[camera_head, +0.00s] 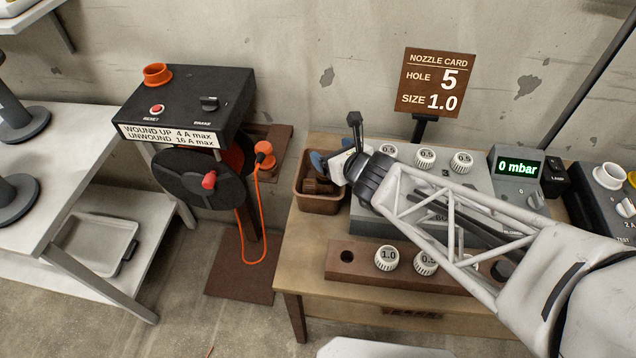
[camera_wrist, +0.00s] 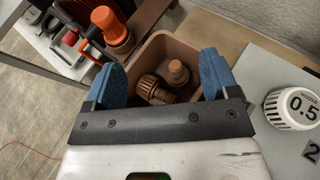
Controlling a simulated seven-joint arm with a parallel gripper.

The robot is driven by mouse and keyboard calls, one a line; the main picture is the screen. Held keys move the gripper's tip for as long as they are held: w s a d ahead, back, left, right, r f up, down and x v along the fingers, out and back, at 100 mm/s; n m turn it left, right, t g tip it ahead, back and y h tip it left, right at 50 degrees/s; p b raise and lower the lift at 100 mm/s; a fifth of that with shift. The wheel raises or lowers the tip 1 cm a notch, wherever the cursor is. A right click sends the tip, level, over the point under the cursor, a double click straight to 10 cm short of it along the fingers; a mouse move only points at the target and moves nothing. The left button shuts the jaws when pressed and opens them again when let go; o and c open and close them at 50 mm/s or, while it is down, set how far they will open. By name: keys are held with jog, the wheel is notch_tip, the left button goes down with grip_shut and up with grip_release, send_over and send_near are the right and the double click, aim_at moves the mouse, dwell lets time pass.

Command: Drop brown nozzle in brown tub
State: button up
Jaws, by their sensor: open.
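The brown tub (camera_head: 317,206) stands at the left end of the wooden table. It also shows in the wrist view (camera_wrist: 168,42), below my gripper. Two brown nozzle-like pieces lie inside it: a ribbed one on its side (camera_wrist: 156,90) and a smaller one with a rounded top (camera_wrist: 178,72). My gripper (camera_wrist: 162,76) is open, its blue fingers apart over the tub, with nothing visible held between them. In the head view my gripper (camera_head: 329,162) is at the tub's back right, and the tub's contents are partly shaded.
A grey block with white numbered nozzles (camera_head: 426,157) stands right of the tub. A wooden rack (camera_head: 346,257) with white nozzles lies in front. A brown nozzle card (camera_head: 437,82) stands behind, reading hole 5, size 1.0. A cable reel with an orange plug (camera_head: 265,150) stands left.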

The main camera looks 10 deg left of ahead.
jog(key=v, duration=0.6)
jog(key=shift+r, duration=0.2)
dwell(0.8)
jog(key=s+d+r+n+g, duration=0.45)
jog(key=s+r+n, duration=0.5)
jog(key=n, duration=0.65)
jog(key=s+d+r+n+g+h, duration=0.1)
jog(key=s+d+r+n+h, duration=0.1)
jog(key=d+n, duration=0.4)
jog(key=s+d+r+n+g+h, duration=0.2)
jog(key=s+d+r+n+h, duration=0.1)
jog(key=d+h, duration=0.4)
jog(key=d+r+n, duration=0.1)
jog(key=d+n, duration=0.1)
jog(key=shift+s+n, duration=0.15)
jog(key=shift+n, duration=0.25)
